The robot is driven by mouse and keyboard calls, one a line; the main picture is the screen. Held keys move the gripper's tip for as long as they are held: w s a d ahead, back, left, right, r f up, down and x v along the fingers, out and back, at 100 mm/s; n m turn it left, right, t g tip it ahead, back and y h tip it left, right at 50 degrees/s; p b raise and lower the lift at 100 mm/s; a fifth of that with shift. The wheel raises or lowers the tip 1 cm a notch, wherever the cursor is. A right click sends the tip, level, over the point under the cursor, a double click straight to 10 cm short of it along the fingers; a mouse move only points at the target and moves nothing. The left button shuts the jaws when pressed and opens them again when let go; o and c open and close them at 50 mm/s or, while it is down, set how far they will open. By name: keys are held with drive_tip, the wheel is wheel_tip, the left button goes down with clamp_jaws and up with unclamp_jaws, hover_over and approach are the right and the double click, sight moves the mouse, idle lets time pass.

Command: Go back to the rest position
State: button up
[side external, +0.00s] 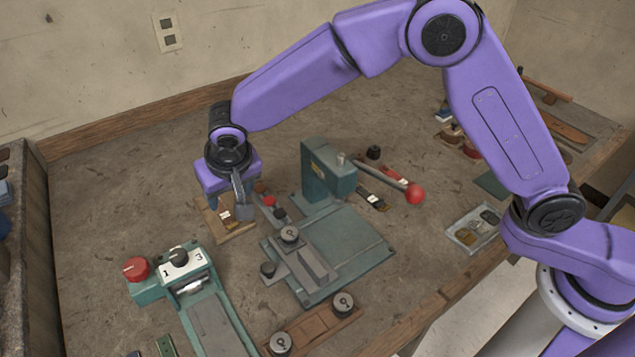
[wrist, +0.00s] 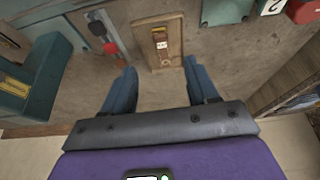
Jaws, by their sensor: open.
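My gripper (side external: 243,208) is at the left of the bench, low above a small wooden board (side external: 240,235). In the wrist view my gripper (wrist: 161,88) shows two blue fingers spread apart with nothing between them. The same board (wrist: 172,57) lies beyond the fingertips in that view, with a narrow brown piece with a pale label (wrist: 160,40) on it. The fingers look apart from the board. My gripper hides part of the board in the side view.
The green stitcher (side external: 328,172) with its base plate (side external: 360,250) stands right of my gripper; its red-ball lever (side external: 414,194) sticks out right. A green control unit (side external: 181,265) with a red button is in front left. A tray (side external: 460,239) lies at right.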

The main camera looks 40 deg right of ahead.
drive_tip(key=s+d+r+n+g, duration=0.1)
drive_tip(key=s+d+r+n, duration=0.25)
drive_tip(key=s+d, duration=0.4)
drive_tip(key=s+d+r+n+g, duration=0.1)
drive_tip(key=s+d+r+n, duration=0.25)
drive_tip(key=s+d, duration=0.35)
drive_tip(key=s+d+f+n+g, duration=0.1)
drive_tip(key=s+d+n, duration=0.4)
drive_tip(key=s+d, duration=1.3)
drive_tip(key=shift+d+n+g, duration=0.25)
drive_tip(key=shift+n+g, duration=0.05)
drive_tip(key=shift+g, duration=0.4)
